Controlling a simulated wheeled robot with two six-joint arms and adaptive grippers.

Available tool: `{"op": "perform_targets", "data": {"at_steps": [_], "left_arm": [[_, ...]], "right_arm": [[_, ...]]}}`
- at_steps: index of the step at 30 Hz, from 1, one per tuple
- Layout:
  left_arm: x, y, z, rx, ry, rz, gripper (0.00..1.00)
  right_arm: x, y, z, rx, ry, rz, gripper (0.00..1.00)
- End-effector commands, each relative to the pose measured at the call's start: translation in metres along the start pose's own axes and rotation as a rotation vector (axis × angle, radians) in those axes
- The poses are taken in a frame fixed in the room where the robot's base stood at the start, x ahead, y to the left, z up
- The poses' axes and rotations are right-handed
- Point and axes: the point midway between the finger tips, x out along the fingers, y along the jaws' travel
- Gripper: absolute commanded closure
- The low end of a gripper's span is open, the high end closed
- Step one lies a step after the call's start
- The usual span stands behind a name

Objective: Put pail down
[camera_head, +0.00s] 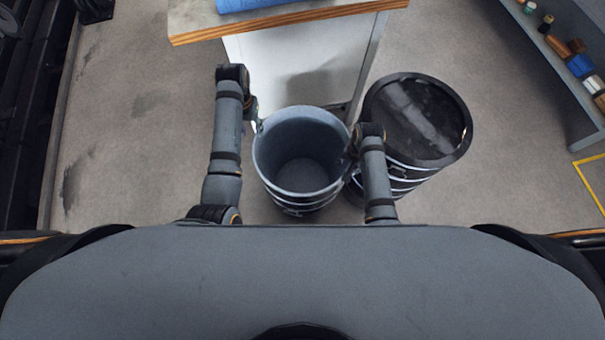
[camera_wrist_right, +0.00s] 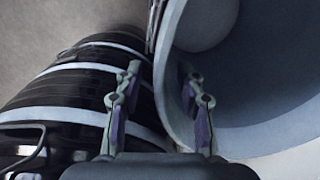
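The pail (camera_head: 300,165) is a grey-blue open bucket, upright and empty, in the middle of the head view between my two arms. My left gripper (camera_head: 257,122) is at the pail's left rim; its fingers are too small to tell open from shut. My right gripper (camera_head: 351,152) is at the right rim. In the right wrist view, the right gripper's fingers (camera_wrist_right: 160,110) are spread apart, with the pail's rim (camera_wrist_right: 172,95) between them and one finger on the inner side. The pail's underside is hidden, so I cannot tell whether it touches the floor.
A black drum (camera_head: 418,115) with light bands stands close at the pail's right. A wood-edged table (camera_head: 290,22) with a white panel is beyond the pail. A shelf (camera_head: 560,60) with small items is at the far right. Floor on the left (camera_head: 140,130) is clear.

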Motion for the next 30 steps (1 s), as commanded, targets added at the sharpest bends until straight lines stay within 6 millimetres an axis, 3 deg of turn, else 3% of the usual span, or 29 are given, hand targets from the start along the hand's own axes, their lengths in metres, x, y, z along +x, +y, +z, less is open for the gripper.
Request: {"op": "perform_targets", "data": {"at_steps": [6, 12, 17, 30], "left_arm": [[0.0, 0.0, 0.0, 0.0, 0.001, 0.0, 0.62], [0.0, 0.0, 0.0, 0.0, 0.001, 0.0, 0.62], [0.0, 0.0, 0.0, 0.0, 0.001, 0.0, 0.62], [0.0, 0.0, 0.0, 0.0, 0.001, 0.0, 0.62]], "right_arm": [[-0.054, -0.001, -0.001, 0.001, 0.003, -0.004, 0.61], [-0.089, 0.0, 0.0, 0.0, 0.002, -0.001, 0.61], [-0.098, 0.0, 0.0, 0.0, 0.0, 0.0, 0.61], [-0.098, 0.0, 0.0, 0.0, 0.0, 0.0, 0.61]]}}
